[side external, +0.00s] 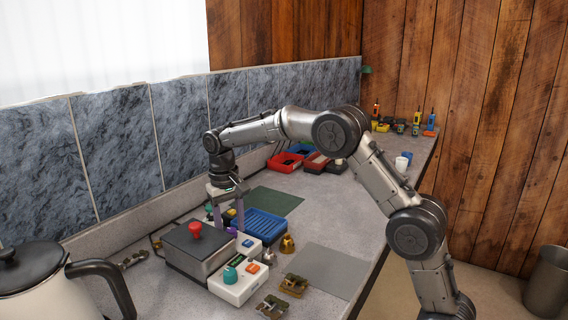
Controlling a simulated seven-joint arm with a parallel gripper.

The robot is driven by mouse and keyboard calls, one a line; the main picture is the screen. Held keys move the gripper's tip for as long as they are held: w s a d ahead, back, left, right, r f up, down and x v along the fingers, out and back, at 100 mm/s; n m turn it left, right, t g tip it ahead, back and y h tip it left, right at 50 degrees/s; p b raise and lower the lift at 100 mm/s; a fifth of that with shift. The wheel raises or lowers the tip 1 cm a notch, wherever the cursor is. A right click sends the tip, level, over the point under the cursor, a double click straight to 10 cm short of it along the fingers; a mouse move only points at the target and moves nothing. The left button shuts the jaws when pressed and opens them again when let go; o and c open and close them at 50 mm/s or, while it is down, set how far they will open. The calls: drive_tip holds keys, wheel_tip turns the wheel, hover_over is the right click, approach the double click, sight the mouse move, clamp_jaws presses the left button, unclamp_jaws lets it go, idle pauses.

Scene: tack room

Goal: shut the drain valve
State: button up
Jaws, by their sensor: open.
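I cannot tell for certain which part is the drain valve. A grey box (186,252) with a red knob (195,230) on top stands on the counter. A pale control unit (236,290) with a teal knob (230,275) and small coloured buttons sits in front of it. My gripper (228,221) points down just behind and right of the red knob, over the back of these units. Its two purple fingers are apart, with nothing clearly between them. Whether the fingertips touch anything is hidden.
A white kettle (45,290) stands at the front left. A blue tray (260,226) and a small brass object (287,244) are close to the gripper's right. Brass-coloured clips (293,285) lie in front. A grey mat (327,268) is bare. Red and blue bins (284,162) stand farther back.

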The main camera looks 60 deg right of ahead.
drive_tip(key=m, duration=0.6)
drive_tip(key=shift+f+m, duration=0.25)
drive_tip(key=shift+m, duration=0.15)
drive_tip(key=m, duration=0.3)
drive_tip(key=shift+r, duration=0.1)
drive_tip(key=m, duration=0.5)
drive_tip(key=shift+d+m+y, duration=0.1)
drive_tip(key=shift+m+y, duration=0.2)
wheel_tip(320, 180, up, 13)
wheel_tip(320, 180, up, 6)
hover_over(229, 228)
drive_tip(key=s, duration=0.2)
drive_tip(key=s+a+r+n+t, duration=0.1)
drive_tip(key=s+r+n, duration=0.1)
drive_tip(key=s, duration=0.7)
drive_tip(key=s+a+r+n+t, duration=0.2)
drive_tip(key=s+r, duration=0.1)
drive_tip(key=s, duration=0.6)
drive_tip(key=shift+s+r+n, duration=0.2)
drive_tip(key=shift+s+n, duration=0.1)
drive_tip(key=shift+s, duration=0.1)
drive_tip(key=shift+a+r, duration=0.1)
